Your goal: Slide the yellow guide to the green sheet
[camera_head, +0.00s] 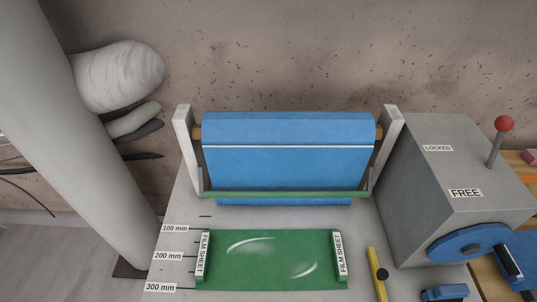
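The yellow guide (373,262) is a narrow bar with a black knob. It stands on the grey work surface to the right of the green sheet, with a strip of bare surface between them. The green sheet (270,258) lies flat and glossy, with raised side strips labelled FILM SHEET. Its left edge is beside marks for 100, 200 and 300 mm. The near end of the guide is close to the bottom of the picture.
A blue roll (288,130) hangs in a white frame behind the sheet, with a green bar (286,194) across its front. A grey box (440,160) with a red-knobbed lever (500,136), labels LOCKED and FREE, and a blue wheel (466,242) stands right. A white column (70,140) stands left.

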